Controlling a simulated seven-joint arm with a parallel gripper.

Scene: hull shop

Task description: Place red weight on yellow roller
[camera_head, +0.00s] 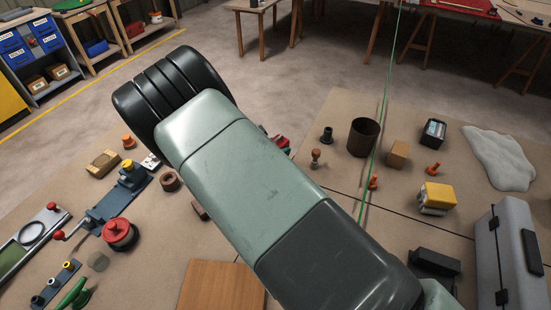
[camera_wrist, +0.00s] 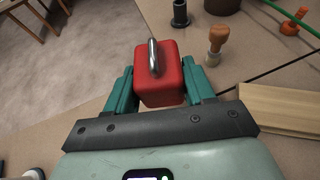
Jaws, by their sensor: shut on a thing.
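My gripper (camera_wrist: 160,72) is shut on the red weight (camera_wrist: 165,92), a red block with a metal loop handle on top. Its green fingers press on the left and right sides of the weight. In the head view only a small part of the weight (camera_head: 281,142) shows past my arm, which hides most of the gripper. A yellow-topped block with a pale lower part (camera_head: 438,196), which looks like the yellow roller, sits on the right of the bench, well apart from the gripper. It is not in the wrist view.
A brown cup (camera_head: 363,137), a wooden stamp (camera_head: 316,158), orange pieces (camera_head: 433,169) and a tan block (camera_head: 398,153) stand between the gripper and the yellow-topped block. A grey case (camera_head: 510,255) is at front right. A green line (camera_head: 386,100) crosses the view.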

